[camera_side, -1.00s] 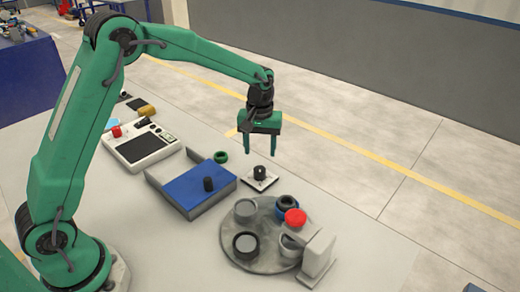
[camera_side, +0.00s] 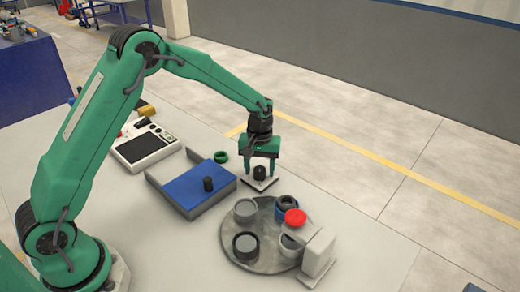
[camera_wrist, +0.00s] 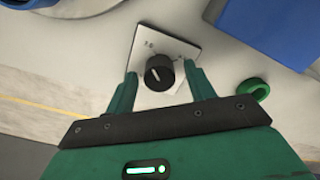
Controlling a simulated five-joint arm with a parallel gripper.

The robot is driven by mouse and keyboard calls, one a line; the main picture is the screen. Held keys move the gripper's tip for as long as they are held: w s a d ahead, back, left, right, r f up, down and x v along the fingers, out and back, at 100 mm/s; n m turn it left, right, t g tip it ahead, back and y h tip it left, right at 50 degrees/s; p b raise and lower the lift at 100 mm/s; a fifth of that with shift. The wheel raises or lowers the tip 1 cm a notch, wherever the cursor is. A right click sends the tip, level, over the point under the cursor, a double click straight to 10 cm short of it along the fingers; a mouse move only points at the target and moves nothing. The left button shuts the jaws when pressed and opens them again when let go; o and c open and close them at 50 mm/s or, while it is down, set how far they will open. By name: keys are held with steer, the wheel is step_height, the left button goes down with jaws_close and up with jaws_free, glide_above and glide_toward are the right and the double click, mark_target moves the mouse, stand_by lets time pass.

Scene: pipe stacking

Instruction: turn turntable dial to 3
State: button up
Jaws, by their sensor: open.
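The dial is a black knob (camera_wrist: 159,72) on a small white square plate (camera_wrist: 158,42) with small marks that are too small to read. A white pointer line shows on the knob. In the side view the knob (camera_side: 260,172) stands behind the turntable. My gripper (camera_side: 261,170) is lowered over it with its fingers on both sides. In the wrist view my gripper (camera_wrist: 160,90) is open, with the knob between and slightly beyond the fingertips, and gaps show on both sides. The round grey turntable (camera_side: 233,244) carries several cups and a red piece (camera_side: 295,217).
A blue tray (camera_side: 190,188) with a black peg lies left of the dial. A green ring (camera_side: 221,156) lies on the table near it. A white block (camera_side: 319,254) stands at the turntable's right edge. A white control box (camera_side: 145,146) is farther back left.

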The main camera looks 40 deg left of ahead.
steer(key=c, duration=1)
steer(key=shift+m, duration=0.4)
steer(key=m, duration=0.4)
steer(key=shift+r, duration=0.1)
steer(key=m, duration=0.4)
steer(key=shift+m, duration=0.3)
steer(key=m, duration=0.4)
steer(key=shift+m, duration=2.2)
